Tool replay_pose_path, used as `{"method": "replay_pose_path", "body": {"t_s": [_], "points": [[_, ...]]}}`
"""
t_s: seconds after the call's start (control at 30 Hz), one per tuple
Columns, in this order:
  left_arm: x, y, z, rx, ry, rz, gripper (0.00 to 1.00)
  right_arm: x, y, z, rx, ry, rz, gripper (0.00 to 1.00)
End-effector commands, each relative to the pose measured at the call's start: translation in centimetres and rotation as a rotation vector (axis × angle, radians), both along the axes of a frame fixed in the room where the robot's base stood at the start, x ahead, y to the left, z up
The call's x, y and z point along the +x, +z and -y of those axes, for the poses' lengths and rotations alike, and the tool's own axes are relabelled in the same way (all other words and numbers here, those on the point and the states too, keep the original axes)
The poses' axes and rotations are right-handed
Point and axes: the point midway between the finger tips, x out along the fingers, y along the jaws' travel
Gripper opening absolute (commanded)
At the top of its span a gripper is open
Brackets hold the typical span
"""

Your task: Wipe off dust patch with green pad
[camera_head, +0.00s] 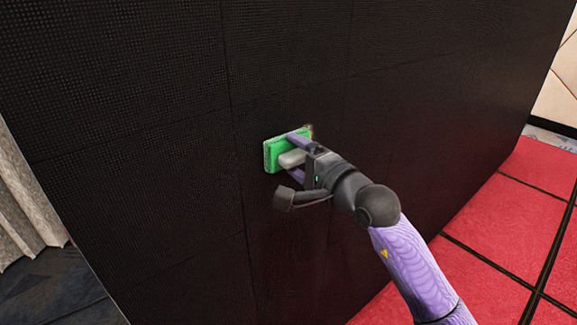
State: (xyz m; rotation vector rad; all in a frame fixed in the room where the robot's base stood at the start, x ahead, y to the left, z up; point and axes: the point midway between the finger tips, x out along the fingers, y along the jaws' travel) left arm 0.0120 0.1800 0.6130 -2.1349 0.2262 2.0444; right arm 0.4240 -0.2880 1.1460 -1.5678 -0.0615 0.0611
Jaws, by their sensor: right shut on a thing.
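The green pad (272,154) is held flat side toward the dark video wall, near the middle of the view. My right gripper (293,153) is shut on the pad's pale grip block (291,159), one finger above it and one below. The pad appears to be against the wall, but I cannot tell for sure whether it touches. A small brownish dust patch (309,129) shows at the pad's upper right edge; the pad and gripper may hide more of it. My left gripper is not in view.
The black video wall (130,120) of square panels fills most of the view. Red floor tiles (500,225) lie at the lower right. A light curtain (25,205) hangs at the left edge above dark floor. The space before the wall at left is clear.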

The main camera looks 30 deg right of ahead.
Motion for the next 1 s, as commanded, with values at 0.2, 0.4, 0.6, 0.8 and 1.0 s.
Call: {"method": "replay_pose_path", "body": {"t_s": [0.2, 0.4, 0.6, 0.8, 1.0], "points": [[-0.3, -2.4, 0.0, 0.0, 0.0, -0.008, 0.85, 0.1, -0.5, 2.8, -0.005, -0.004, -0.002, 0.35], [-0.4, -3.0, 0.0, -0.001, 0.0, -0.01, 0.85, 0.1, -0.2, 3.7, -0.002, -0.002, 0.0, 0.34], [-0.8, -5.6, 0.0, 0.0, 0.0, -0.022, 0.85, 0.2, -0.7, 6.1, -0.004, -0.004, -0.003, 0.34], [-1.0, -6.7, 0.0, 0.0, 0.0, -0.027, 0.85, 0.2, -0.2, 7.5, -0.002, -0.002, -0.001, 0.34], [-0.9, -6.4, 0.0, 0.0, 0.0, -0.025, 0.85, 0.5, 0.2, 7.0, 0.0, 0.0, 0.001, 0.34]]}}
